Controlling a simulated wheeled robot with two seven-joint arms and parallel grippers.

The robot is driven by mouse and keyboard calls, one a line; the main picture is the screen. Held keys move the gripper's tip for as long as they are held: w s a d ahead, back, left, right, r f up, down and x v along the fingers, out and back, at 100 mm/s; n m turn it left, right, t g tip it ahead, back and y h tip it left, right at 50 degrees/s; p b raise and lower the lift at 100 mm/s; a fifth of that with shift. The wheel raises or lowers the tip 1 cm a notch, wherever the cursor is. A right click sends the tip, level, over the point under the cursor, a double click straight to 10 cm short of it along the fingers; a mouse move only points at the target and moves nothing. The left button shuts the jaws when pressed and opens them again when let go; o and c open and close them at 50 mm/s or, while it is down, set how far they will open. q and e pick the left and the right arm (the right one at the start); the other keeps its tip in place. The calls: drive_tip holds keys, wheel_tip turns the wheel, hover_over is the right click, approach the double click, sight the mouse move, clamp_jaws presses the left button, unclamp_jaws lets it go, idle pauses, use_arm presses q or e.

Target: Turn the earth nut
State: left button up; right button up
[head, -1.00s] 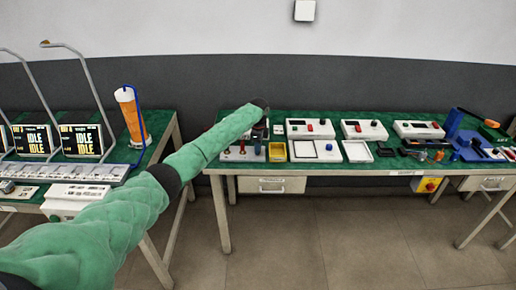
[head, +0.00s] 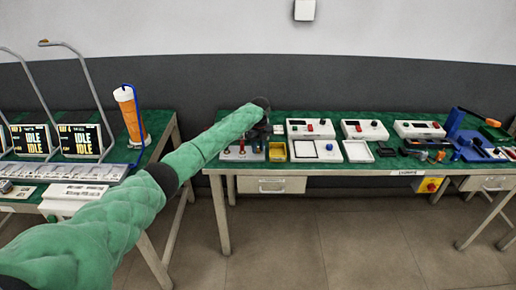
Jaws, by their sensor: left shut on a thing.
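My left arm reaches across to the left end of the right-hand bench. My left gripper (head: 257,141) is small and dark in the head view, pointing down over a low unit (head: 231,155) with a red post (head: 242,147). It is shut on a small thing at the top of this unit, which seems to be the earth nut. The nut itself is hidden by the fingers and too small to make out. My right gripper is not in view.
White boxes with knobs (head: 310,129) line the back. The left bench carries screens reading IDLE (head: 81,141) and an orange cylinder (head: 130,115). Bare floor lies between the benches.

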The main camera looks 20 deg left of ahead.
sight(259, 149)
use_arm(q)
drive_tip(key=shift+r+m, duration=0.1)
drive_tip(key=shift+m, duration=0.3)
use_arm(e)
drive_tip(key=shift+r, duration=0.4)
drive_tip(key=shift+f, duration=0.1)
use_arm(q)
drive_tip(key=o, duration=1)
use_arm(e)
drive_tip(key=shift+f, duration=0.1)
use_arm(q)
drive_tip(key=shift+w+r, duration=0.1)
drive_tip(key=shift+r, duration=0.2)
wheel_tip(259, 149, up, 7)
drive_tip(key=shift+d+b, duration=0.1)
drive_tip(key=shift+b, duration=1)
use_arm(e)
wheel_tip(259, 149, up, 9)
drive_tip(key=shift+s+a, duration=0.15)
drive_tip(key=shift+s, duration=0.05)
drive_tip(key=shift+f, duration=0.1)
